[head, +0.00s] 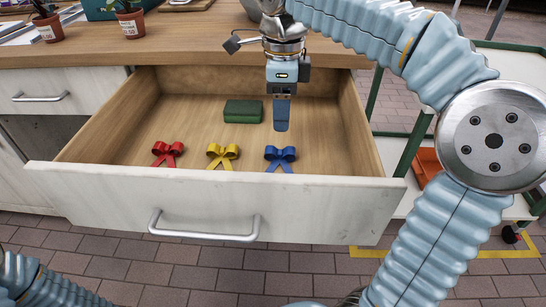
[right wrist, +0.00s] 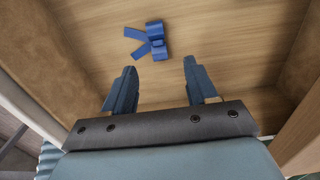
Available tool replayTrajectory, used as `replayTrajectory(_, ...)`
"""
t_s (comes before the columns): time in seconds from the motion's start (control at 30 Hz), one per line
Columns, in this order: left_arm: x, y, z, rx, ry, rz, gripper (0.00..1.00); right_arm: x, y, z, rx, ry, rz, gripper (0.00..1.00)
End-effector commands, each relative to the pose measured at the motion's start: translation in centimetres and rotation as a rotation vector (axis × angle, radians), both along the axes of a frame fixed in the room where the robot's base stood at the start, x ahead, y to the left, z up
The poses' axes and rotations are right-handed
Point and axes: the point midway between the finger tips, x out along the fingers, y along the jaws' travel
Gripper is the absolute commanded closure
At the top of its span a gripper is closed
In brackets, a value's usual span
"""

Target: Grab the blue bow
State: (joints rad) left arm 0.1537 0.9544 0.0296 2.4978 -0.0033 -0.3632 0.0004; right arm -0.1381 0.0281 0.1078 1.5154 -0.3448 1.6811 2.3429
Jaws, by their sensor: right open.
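The blue bow (head: 280,158) lies on the bottom of the open drawer (head: 210,200), near its front wall and right of the other bows. The right wrist view shows the blue bow (right wrist: 150,41) ahead of the fingertips, roughly between their lines. My right gripper (head: 281,122) is above the drawer, behind the bow, pointing down. In the right wrist view the gripper (right wrist: 158,75) has its two fingers apart with nothing between them. My left gripper is not in view; only part of my left arm shows at the lower left.
A yellow bow (head: 222,155) and a red bow (head: 167,153) lie left of the blue one. A green block (head: 242,111) lies farther back, left of my right gripper. The drawer's side walls and the countertop (head: 190,45) edge bound the space.

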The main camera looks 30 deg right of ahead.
Motion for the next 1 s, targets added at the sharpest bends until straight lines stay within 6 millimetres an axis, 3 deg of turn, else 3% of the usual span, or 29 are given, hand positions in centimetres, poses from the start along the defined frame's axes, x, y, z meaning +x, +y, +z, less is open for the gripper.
replayTrajectory(0.1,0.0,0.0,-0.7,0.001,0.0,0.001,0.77,-0.1,0.0,-2.6,0.0,0.001,-0.001,0.43)
replayTrajectory(0.37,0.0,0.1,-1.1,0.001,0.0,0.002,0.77,-0.1,0.1,-5.0,0.001,0.001,0.0,0.43)
replayTrajectory(0.6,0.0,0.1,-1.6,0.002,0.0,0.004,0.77,-0.3,0.3,-8.7,0.0,0.002,-0.001,0.43)
replayTrajectory(0.9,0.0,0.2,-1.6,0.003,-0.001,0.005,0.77,-0.2,0.3,-9.5,0.001,-0.001,0.0,0.43)
replayTrajectory(1.0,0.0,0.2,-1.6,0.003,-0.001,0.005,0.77,-0.2,0.3,-9.5,0.001,-0.001,0.0,0.55)
